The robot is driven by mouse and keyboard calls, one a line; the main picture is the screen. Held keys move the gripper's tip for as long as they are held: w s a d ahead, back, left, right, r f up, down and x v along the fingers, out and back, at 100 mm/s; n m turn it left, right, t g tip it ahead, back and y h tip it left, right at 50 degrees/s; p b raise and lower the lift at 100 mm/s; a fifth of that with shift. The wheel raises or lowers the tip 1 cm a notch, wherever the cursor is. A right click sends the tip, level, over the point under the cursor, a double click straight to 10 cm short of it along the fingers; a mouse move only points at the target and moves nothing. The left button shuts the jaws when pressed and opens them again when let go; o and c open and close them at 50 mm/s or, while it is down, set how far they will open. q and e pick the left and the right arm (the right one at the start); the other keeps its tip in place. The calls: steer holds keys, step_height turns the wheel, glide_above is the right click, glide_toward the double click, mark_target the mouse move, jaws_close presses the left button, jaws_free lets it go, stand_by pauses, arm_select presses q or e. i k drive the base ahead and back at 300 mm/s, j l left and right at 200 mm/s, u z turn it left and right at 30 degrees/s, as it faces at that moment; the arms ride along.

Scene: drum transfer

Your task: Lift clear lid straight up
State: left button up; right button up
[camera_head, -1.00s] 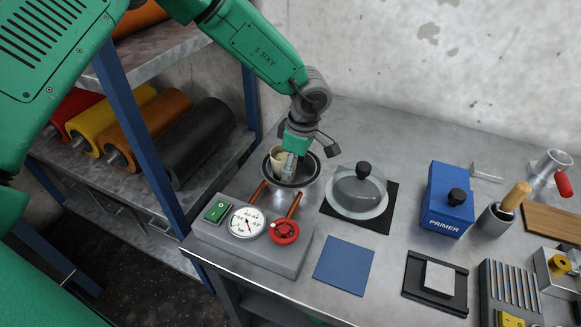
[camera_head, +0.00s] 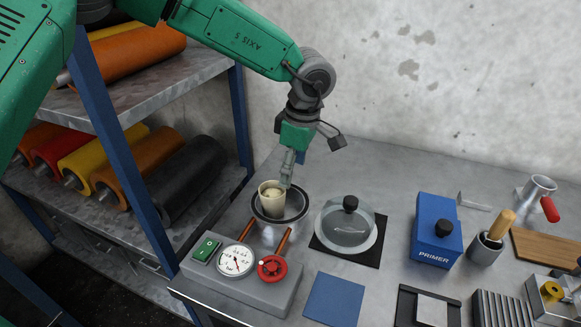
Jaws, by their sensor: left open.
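The clear lid (camera_head: 341,232) is a glass dome with a black knob (camera_head: 350,204). It rests on a black square mat (camera_head: 374,251) right of the metal bowl. My left gripper (camera_head: 287,178) is above the right side of the bowl (camera_head: 296,209), up and to the left of the lid and apart from it. It is open, and its fingers are seen edge-on. A cream cup (camera_head: 269,193) stands in the bowl, just left of my fingers. Whether the fingers touch the cup is hard to tell. My right gripper is not in view.
A grey console with a gauge (camera_head: 236,261) and red knob (camera_head: 272,268) stands in front of the bowl. A blue PRIMER box (camera_head: 435,231) is right of the lid. A blue pad (camera_head: 334,299) lies in front. A shelf with colored rolls (camera_head: 186,180) is at left.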

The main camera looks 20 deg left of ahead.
mark_target(345, 224)
steer(key=k, duration=1)
